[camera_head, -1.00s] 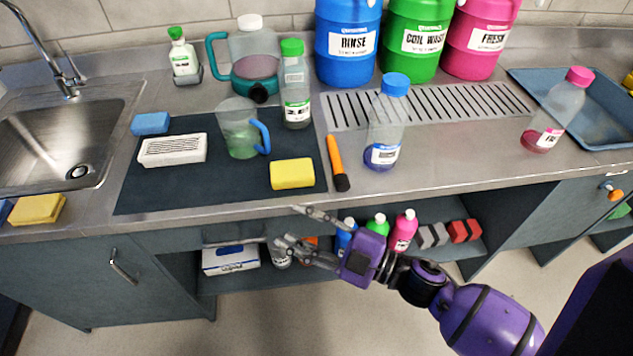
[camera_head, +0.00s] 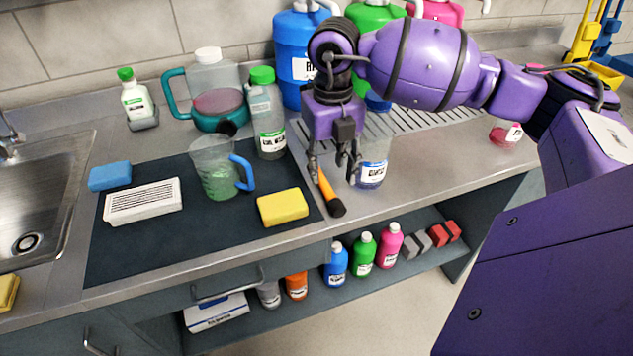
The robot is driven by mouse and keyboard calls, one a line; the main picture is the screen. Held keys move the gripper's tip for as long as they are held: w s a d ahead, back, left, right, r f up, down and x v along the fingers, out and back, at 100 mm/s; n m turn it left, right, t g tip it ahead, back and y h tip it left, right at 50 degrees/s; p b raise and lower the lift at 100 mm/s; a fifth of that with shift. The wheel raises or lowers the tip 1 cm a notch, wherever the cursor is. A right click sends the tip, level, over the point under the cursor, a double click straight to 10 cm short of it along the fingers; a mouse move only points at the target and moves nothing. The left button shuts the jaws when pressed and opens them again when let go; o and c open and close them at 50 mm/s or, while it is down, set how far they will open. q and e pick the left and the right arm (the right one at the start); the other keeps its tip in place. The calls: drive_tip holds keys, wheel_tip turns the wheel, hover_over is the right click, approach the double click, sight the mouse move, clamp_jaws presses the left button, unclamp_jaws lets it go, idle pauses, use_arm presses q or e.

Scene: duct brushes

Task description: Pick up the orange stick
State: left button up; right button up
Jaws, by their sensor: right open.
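The orange stick (camera_head: 327,190) with a black end lies on the grey counter, just right of the dark mat. My right gripper (camera_head: 334,179) points down over it, its two fingers apart. The left finger is close to the stick's upper part, and the right finger is to its right, near the blue-liquid bottle. The gripper hides the stick's far end. I cannot tell whether a finger touches the stick. My left gripper is not in view.
The blue-liquid bottle (camera_head: 371,172) stands close right of the gripper. A yellow sponge (camera_head: 282,207) lies left of the stick on the dark mat (camera_head: 215,235). A jug with a blue handle (camera_head: 215,170) and a green-capped bottle (camera_head: 267,120) stand further left. Large drums stand behind.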

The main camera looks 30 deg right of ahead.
sight(329, 191)
wheel_tip(329, 191, down, 2)
drive_tip(key=shift+s+f, duration=0.1)
drive_tip(key=shift+s, duration=0.05)
drive_tip(key=f, duration=0.3)
drive_tip(key=shift+w+f+p, duration=0.25)
drive_tip(key=shift+f+p, duration=0.05)
drive_tip(key=shift+f, duration=0.3)
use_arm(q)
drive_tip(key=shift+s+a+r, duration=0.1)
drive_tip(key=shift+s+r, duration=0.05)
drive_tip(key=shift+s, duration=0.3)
use_arm(e)
drive_tip(key=shift+c, duration=0.2)
clamp_jaws()
